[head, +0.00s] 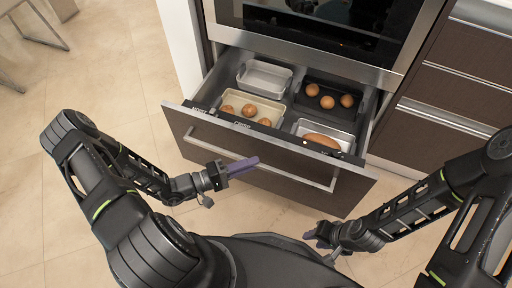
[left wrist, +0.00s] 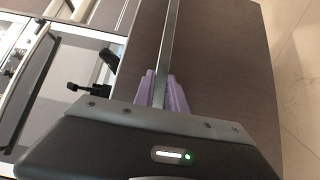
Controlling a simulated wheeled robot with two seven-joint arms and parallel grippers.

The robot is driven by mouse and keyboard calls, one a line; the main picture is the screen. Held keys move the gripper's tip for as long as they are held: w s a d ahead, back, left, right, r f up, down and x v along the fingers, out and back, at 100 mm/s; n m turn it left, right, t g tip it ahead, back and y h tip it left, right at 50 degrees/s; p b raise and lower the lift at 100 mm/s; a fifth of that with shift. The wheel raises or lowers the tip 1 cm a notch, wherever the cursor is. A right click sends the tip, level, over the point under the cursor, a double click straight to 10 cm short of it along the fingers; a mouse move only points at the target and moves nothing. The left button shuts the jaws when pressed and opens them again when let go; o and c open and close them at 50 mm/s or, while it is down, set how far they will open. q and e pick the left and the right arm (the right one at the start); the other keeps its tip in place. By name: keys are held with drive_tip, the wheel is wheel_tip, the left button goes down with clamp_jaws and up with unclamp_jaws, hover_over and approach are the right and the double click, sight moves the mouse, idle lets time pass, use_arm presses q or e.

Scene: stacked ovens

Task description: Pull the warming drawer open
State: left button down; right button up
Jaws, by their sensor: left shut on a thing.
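The warming drawer (head: 280,188) is pulled out below the oven, with its dark brown front standing well clear of the cabinet. Its long metal handle (head: 297,178) runs across the front. My left gripper (head: 244,166) is at the handle, with its purple fingers shut on the bar. In the left wrist view, the bar (left wrist: 170,40) passes between the purple fingers (left wrist: 162,90), and the brown drawer front (left wrist: 225,60) lies behind it. My right gripper (head: 318,235) hangs low, in front of the drawer and apart from it; its finger gap is not clear.
The drawer holds a light empty dish (head: 265,77), a tray of round brown items (head: 266,105), a dark tray with more (head: 350,115), and a tray with a loaf (head: 335,131). The oven (head: 320,25) is above. Closed drawers (head: 455,98) stand right.

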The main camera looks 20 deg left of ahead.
use_arm(q)
drive_tip(key=shift+s, duration=0.95)
drive_tip(key=c, duration=1.4)
unclamp_jaws()
drive_tip(key=shift+o, duration=0.2)
drive_tip(key=shift+a, duration=0.15)
drive_tip(key=p+v, duration=0.1)
drive_tip(key=v, duration=0.6)
drive_tip(key=shift+s+a, duration=0.2)
drive_tip(key=shift+s, duration=0.05)
